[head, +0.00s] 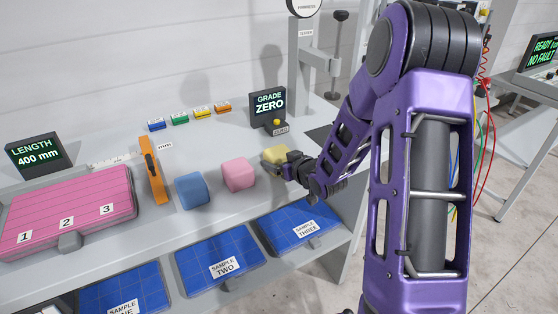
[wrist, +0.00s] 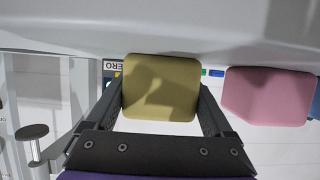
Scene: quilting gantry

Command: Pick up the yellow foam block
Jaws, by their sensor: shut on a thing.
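The yellow foam block (head: 274,154) is on or just above the grey bench, to the right of the pink block, partly hidden by my gripper in the head view. My gripper (head: 281,162) reaches it from the right and is shut on it. In the wrist view the yellow foam block (wrist: 160,87) sits between the two dark fingers of my gripper (wrist: 161,100), one on each side. I cannot tell whether the block touches the bench.
A pink block (head: 238,174) and a blue block (head: 192,190) stand to the left. The grade display (head: 269,106) stands behind. A pink numbered pad (head: 70,205) and orange gauge (head: 152,172) are further left. Blue sample trays (head: 220,262) lie below the front edge.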

